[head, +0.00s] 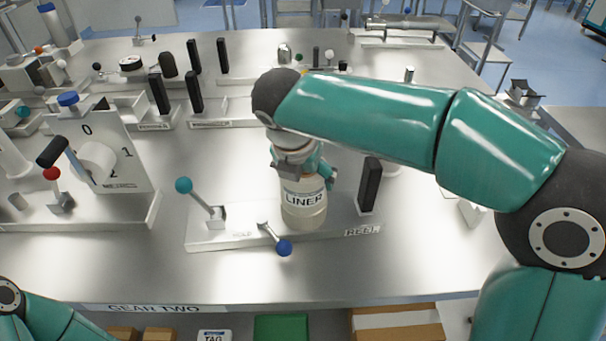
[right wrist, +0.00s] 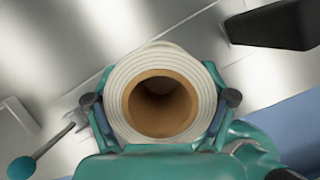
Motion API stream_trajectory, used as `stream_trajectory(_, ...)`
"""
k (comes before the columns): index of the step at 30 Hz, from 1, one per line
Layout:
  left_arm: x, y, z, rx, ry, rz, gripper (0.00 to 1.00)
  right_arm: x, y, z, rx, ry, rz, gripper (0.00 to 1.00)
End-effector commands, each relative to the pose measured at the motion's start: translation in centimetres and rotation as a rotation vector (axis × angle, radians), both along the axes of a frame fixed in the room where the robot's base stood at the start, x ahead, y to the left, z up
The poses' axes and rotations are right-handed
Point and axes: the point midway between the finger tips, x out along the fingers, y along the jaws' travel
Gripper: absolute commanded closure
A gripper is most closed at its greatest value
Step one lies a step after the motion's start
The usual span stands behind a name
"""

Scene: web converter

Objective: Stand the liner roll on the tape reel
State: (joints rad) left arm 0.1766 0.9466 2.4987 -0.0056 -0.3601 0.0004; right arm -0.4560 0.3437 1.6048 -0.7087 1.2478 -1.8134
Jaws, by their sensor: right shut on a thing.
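The liner roll (head: 304,199) is a pale upright cylinder marked LINER, over the base plate with the REEL label. My right gripper (head: 303,176) is shut on its upper part. In the right wrist view the roll (right wrist: 118,80) shows end-on, with pale wound layers around a brown hollow core, and the fingers of my right gripper (right wrist: 161,98) press on both sides. A cream band shows at the roll's lower end in the head view; I cannot tell whether this is the tape reel or part of the roll. My left gripper is outside the view.
The base plate (head: 340,232) carries a teal-knobbed lever (head: 184,185) and a blue-knobbed lever (head: 284,247) left of the roll, and a black upright handle (head: 369,185) close on its right. A dial panel (head: 110,150) stands at left. The table front is clear.

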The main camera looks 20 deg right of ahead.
Motion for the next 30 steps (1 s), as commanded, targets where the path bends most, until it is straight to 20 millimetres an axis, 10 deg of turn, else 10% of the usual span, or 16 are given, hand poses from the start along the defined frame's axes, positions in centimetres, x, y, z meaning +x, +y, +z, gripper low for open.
stream_trajectory(3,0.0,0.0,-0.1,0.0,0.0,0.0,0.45,0.0,0.0,-0.1,-0.001,-0.001,0.0,0.74)
stream_trajectory(4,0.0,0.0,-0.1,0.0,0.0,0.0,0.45,0.0,0.0,-0.2,-0.001,0.001,0.001,0.16)
stream_trajectory(7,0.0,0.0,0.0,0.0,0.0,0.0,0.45,0.0,0.0,-0.1,-0.001,0.001,0.001,0.0)
stream_trajectory(20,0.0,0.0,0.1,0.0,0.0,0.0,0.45,0.0,0.1,0.3,0.0,0.0,0.001,0.0)
stream_trajectory(30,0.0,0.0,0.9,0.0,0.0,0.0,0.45,-1.6,1.5,5.4,0.002,-0.004,0.004,0.0)
